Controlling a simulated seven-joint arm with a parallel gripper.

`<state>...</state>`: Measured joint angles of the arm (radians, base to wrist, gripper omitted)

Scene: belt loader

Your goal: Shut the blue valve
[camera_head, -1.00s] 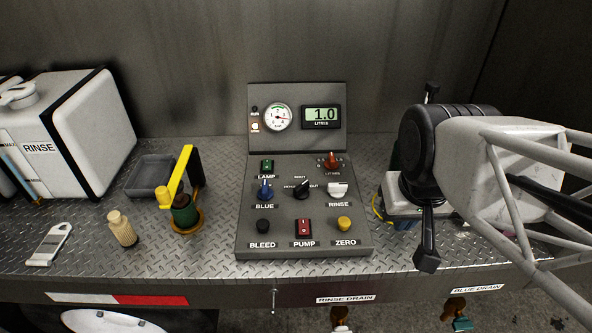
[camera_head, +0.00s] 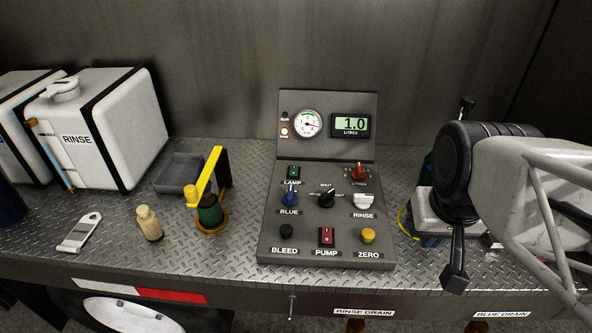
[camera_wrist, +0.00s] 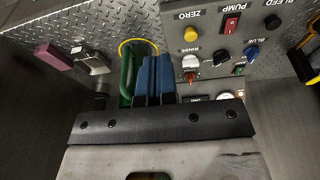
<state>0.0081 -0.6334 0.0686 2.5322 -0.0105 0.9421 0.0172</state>
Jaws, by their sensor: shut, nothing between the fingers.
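The control panel (camera_head: 310,222) stands mid-bench. Its blue knob (camera_head: 290,196), labelled BLUE, has its pointer roughly upward. The blue knob also shows in the wrist view (camera_wrist: 252,53), upside down at the right. Below the bench edge is a BLUE DRAIN label (camera_head: 501,314); the brown tap handle (camera_head: 473,327) under it is mostly cut off.
A green object (camera_wrist: 128,75) and a yellow ring (camera_head: 404,222) are close beside my gripper. The panel's front bench strip is clear.

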